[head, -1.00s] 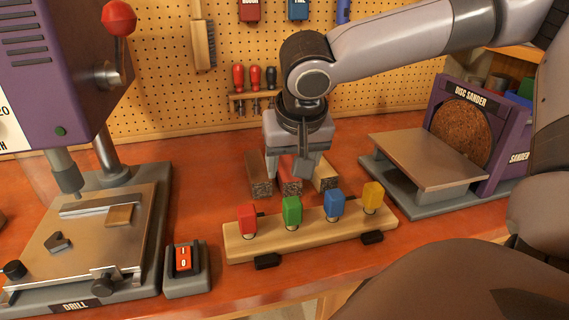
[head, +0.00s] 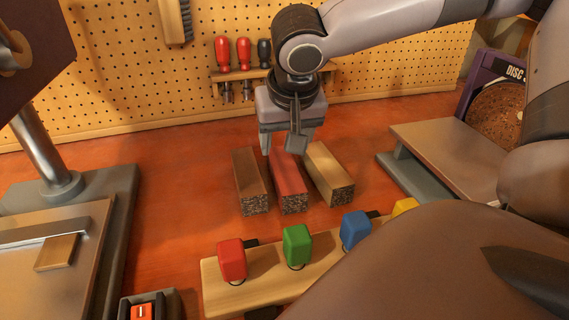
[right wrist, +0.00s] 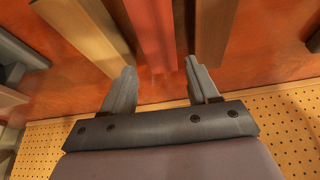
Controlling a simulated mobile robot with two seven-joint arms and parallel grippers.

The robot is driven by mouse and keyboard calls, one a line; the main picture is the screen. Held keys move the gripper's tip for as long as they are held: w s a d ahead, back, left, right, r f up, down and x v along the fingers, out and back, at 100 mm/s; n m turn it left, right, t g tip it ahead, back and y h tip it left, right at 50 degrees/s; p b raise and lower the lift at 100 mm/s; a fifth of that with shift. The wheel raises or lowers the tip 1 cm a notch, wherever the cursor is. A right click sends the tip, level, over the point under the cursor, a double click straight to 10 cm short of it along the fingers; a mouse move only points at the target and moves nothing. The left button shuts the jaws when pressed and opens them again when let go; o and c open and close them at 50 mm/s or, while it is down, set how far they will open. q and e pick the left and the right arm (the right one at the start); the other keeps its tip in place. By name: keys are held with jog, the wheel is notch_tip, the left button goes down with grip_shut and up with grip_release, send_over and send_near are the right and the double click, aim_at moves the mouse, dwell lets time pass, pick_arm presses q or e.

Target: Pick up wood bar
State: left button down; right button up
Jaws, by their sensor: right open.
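Three wood bars lie side by side on the red-brown bench: a dark brown bar (head: 250,183), a red bar (head: 290,186) in the middle and a light tan bar (head: 329,172) on the right. My right gripper (head: 282,150) is open and empty, pointing down at the far end of the red bar, which it partly hides. In the right wrist view its fingers (right wrist: 159,68) spread around the line of the red bar (right wrist: 152,30), with the tan bar (right wrist: 85,30) to the left and the brown bar (right wrist: 215,30) to the right. My left gripper is not in view.
A wooden rack (head: 215,284) with red, green, blue and yellow handles stands in front of the bars. The drill press base (head: 120,205) is left, the disc sander table (head: 450,150) right. The pegboard (head: 120,90) rises behind; a screwdriver rack (head: 216,75) hangs there.

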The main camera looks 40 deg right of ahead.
aim_at(282, 159)
jog(key=shift+s+b+x, duration=0.2)
jog(key=shift+b+x, duration=0.15)
jog(key=shift+x, duration=2.9)
jog(key=shift+a+f, duration=0.1)
jog(key=shift+f, duration=0.25)
jog(key=c, duration=0.8)
